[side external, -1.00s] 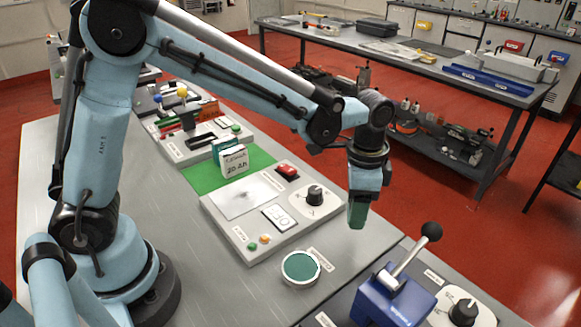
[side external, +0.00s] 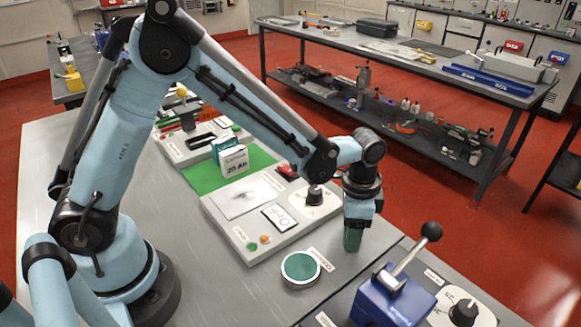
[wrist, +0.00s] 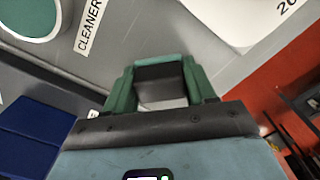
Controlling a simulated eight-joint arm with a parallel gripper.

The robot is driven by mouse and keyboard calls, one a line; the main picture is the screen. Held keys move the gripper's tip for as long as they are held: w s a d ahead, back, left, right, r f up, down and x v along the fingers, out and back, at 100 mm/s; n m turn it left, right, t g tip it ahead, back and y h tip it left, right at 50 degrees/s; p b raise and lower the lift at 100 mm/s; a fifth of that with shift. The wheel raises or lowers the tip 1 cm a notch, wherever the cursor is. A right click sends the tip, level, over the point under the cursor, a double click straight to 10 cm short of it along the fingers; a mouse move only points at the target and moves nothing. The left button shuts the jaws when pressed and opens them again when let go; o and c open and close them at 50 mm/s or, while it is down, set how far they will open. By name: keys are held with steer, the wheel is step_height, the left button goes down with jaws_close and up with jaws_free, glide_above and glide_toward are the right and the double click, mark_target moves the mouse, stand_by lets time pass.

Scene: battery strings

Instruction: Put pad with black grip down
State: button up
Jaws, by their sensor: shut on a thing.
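My gripper (side external: 353,236) points down over the grey bench top, just right of the round green cleaner dish (side external: 300,267). In the wrist view my gripper (wrist: 162,86) is shut on the pad with black grip (wrist: 158,83); the dark block shows between the green fingers. In the side view the pad is hardly distinguishable from the fingers. The lower end is close to the bench surface; I cannot tell whether it touches. The dish and its CLEANER label (wrist: 97,24) show at the upper left in the wrist view.
A panel with a dial (side external: 314,196) and a display (side external: 281,217) lies behind and left of my gripper. A blue lever device (side external: 392,295) stands in front, to the right. A green mat (side external: 204,180) with small boxes lies further back. The bench edge is close on the right.

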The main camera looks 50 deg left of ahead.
steer(key=shift+f, duration=0.2)
steer(key=shift+f, duration=0.3)
steer(key=o, duration=1.1)
steer(key=shift+w, duration=0.1)
steer(key=shift+c, duration=0.2)
steer(key=shift+o, duration=0.2)
step_height(320, 180, up, 13)
steer(key=shift+f, duration=0.2)
steer(key=s+a+r+n+t, duration=0.2)
steer(key=s+a+n+t, duration=0.5)
steer(key=s+a+n, duration=0.2)
steer(key=shift+s+a+r, duration=0.2)
steer(key=shift+s+a, duration=0.9)
steer(key=shift+a, duration=0.85)
